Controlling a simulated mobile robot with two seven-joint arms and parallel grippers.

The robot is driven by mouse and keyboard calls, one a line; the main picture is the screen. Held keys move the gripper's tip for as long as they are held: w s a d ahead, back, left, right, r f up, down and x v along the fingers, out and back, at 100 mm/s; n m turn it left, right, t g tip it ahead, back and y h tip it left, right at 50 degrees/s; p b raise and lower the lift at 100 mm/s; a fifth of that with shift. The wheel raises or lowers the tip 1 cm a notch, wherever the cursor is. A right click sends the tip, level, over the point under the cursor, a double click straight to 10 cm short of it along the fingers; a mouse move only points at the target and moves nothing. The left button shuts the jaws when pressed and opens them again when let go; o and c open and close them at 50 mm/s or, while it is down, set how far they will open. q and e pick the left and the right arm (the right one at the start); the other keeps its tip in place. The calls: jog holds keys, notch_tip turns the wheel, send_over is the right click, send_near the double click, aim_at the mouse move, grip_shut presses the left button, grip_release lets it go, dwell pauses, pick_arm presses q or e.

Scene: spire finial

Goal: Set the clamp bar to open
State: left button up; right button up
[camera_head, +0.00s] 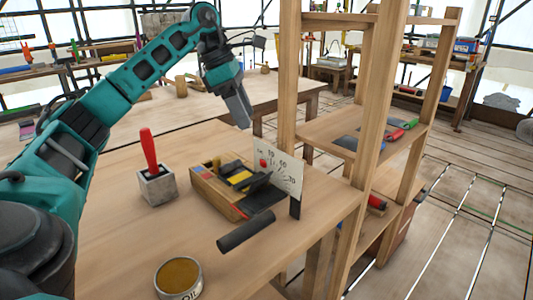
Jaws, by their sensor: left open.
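A wooden block device (220,190) with yellow and black parts stands on the workbench. A white scale plate (287,172) with numbers and a red dot stands upright at its right side. A dark cylindrical bar (246,231) lies at its front edge; I cannot tell whether it is joined to the device. Which part is the clamp bar, and how it is set, is not clear. My left gripper (240,114) is open and empty, pointing down above and behind the device, apart from it. My right gripper is not in view.
A red-handled tool stands in a grey block (157,185) left of the device. An open tin (178,278) is at the front. A wooden shelf (373,150) rises close on the right, holding tools. Another table (270,92) stands behind. The bench between block and tin is clear.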

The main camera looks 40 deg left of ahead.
aim_at(266, 158)
pick_arm(q)
jog(key=b+x, duration=0.2)
jog(key=x, duration=0.8)
jog(key=shift+x, duration=0.85)
grip_shut()
